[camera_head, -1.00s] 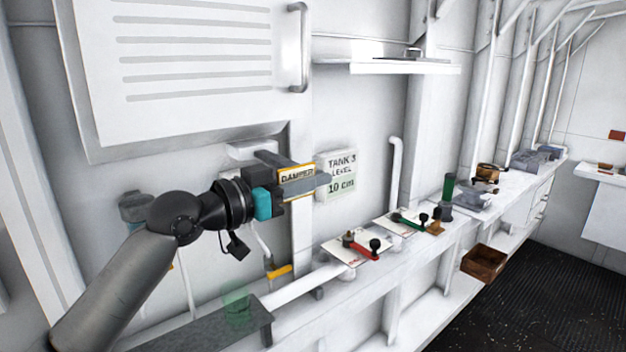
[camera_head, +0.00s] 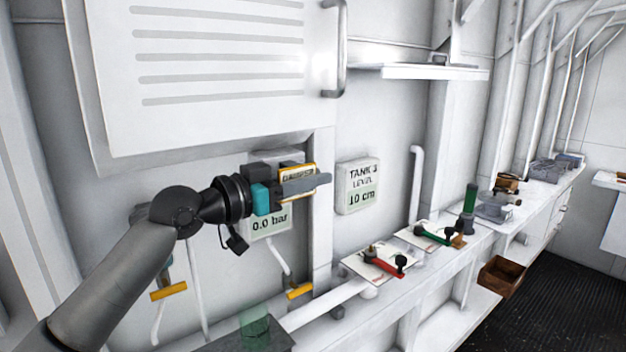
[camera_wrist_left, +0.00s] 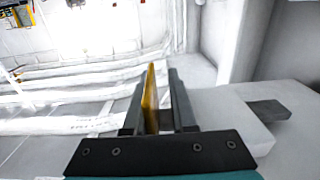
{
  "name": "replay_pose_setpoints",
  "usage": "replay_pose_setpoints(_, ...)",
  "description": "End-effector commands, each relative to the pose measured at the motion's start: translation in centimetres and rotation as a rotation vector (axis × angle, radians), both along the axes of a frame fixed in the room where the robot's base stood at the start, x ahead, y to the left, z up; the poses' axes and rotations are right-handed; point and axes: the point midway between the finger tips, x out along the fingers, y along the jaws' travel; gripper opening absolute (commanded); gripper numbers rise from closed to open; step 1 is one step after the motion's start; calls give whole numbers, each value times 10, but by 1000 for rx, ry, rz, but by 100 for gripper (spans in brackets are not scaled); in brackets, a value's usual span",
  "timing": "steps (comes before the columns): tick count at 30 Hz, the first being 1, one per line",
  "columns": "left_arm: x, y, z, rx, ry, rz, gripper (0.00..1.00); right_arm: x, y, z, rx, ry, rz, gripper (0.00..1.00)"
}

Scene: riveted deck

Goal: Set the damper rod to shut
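The damper plate (camera_head: 298,170), a yellow-edged label plate with dark lettering, stands out from the white wall. My left gripper (camera_head: 305,184) is at this plate, with one grey finger across its front. The left wrist view shows the plate edge-on as a yellow strip (camera_wrist_left: 151,98) between the two close-set fingers of the left gripper (camera_wrist_left: 158,108). The other finger is hidden behind the plate in the head view. The rod itself is hidden, so its setting cannot be read. My right gripper is in neither view.
A 0.0 bar gauge (camera_head: 270,222) is just below the gripper, and a tank level gauge (camera_head: 358,186) is to its right. Yellow-handled levers (camera_head: 168,291) are lower down. A red-handled valve (camera_head: 386,262) and a green-handled one (camera_head: 432,235) are on the bench.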

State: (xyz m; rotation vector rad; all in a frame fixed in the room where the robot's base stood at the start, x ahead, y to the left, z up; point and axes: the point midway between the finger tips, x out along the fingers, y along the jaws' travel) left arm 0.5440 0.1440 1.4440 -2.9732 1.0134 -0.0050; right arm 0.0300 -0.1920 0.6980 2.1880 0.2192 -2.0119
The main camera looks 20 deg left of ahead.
Motion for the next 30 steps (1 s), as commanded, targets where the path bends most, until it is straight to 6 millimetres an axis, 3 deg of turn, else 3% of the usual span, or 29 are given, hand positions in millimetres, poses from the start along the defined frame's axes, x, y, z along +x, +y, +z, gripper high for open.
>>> replay_pose_setpoints(3,0,0,0,0,0,-1,38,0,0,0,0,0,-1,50)
replay_pose_setpoints(14,-5,2,-3,1,4,-3,38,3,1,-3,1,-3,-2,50)
replay_pose_setpoints(30,-72,54,-6,5,5,0,38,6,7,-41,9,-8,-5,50)
